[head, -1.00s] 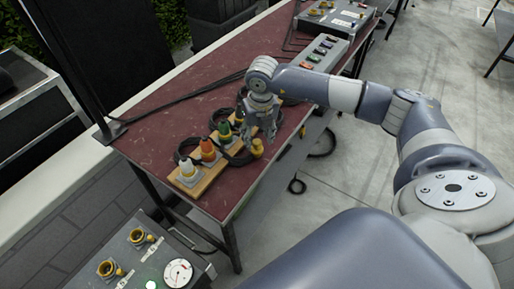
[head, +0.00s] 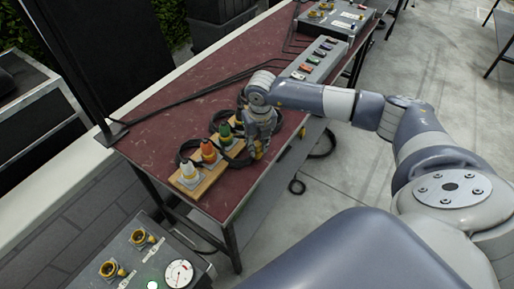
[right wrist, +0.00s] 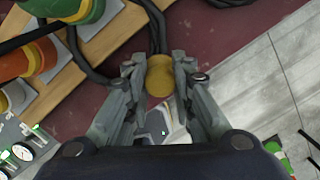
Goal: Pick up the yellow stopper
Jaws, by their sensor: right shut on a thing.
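The yellow stopper (head: 257,152) is at the front edge side of the dark red table, beside the wooden board. In the right wrist view the round yellow top of the stopper (right wrist: 160,76) sits between my two fingertips. My right gripper (head: 259,146) reaches down from above and is shut on the stopper, which it partly hides in the head view. The fingers of my right gripper (right wrist: 159,79) press on it from both sides. I cannot tell whether the stopper touches the table. My left gripper is not in view.
A wooden board (head: 208,183) with white, orange and green plugs (head: 225,134) lies close to the gripper. Black cables loop around it on the red table (head: 190,105). A grey switch box (head: 318,60) stands farther back. A panel with a gauge (head: 179,273) is at the lower left.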

